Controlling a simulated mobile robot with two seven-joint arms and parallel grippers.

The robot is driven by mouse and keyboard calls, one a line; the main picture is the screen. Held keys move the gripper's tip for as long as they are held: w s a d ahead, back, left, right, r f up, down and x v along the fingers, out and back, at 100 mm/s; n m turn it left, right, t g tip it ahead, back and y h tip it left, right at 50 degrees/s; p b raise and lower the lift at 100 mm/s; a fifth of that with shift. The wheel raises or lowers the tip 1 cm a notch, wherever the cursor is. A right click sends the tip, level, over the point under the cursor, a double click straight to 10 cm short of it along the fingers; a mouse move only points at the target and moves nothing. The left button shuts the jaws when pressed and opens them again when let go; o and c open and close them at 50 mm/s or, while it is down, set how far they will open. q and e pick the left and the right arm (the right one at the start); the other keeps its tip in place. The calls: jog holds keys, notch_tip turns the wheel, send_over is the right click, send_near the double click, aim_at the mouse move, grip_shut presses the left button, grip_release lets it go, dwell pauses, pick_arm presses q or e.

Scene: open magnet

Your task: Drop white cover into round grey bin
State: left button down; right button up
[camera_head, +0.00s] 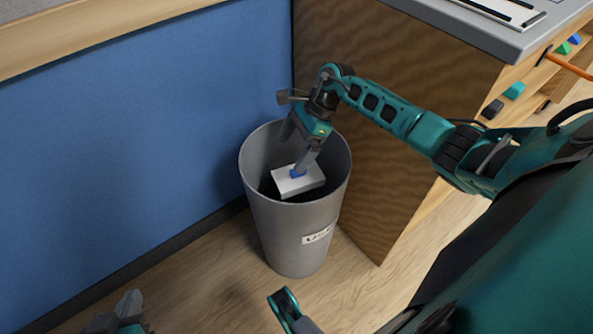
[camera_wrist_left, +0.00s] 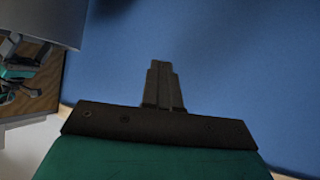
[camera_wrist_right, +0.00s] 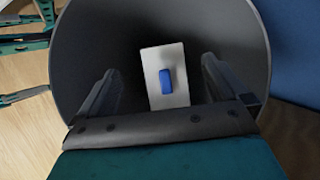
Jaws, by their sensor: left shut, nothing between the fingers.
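The white cover (camera_head: 298,181) is a flat white block with a blue handle (camera_head: 298,172). It lies tilted inside the mouth of the round grey bin (camera_head: 297,232), below the rim; I cannot tell whether it is falling or resting. My right gripper (camera_head: 297,148) points down into the bin from above. In the right wrist view its fingers (camera_wrist_right: 160,66) are wide apart, with the cover beyond and between them, touching neither. My left gripper (camera_head: 130,302) is shut and empty at the lower left, away from the bin. Its closed fingers show in the left wrist view (camera_wrist_left: 162,86).
A blue wall panel (camera_head: 120,130) stands behind and left of the bin. A wooden cabinet (camera_head: 400,150) with a grey top (camera_head: 480,25) stands close on its right. Small coloured items lie on the cabinet's shelves. The wooden floor (camera_head: 200,285) is clear in front.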

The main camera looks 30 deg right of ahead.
pick_arm(q)
jog(key=shift+a, duration=0.1)
pick_arm(e)
jog(key=shift+d+r, duration=0.1)
jog(key=shift+r, duration=0.05)
pick_arm(q)
jog(key=a+r+p, duration=0.1)
jog(key=p, duration=0.1)
jog(key=shift+s+r+p, duration=0.1)
jog(key=shift+r+p, duration=0.05)
jog(key=shift+p, duration=0.25)
pick_arm(e)
jog(key=v, duration=1.2)
jog(key=shift+r, duration=0.25)
jog(key=shift+d, duration=0.15)
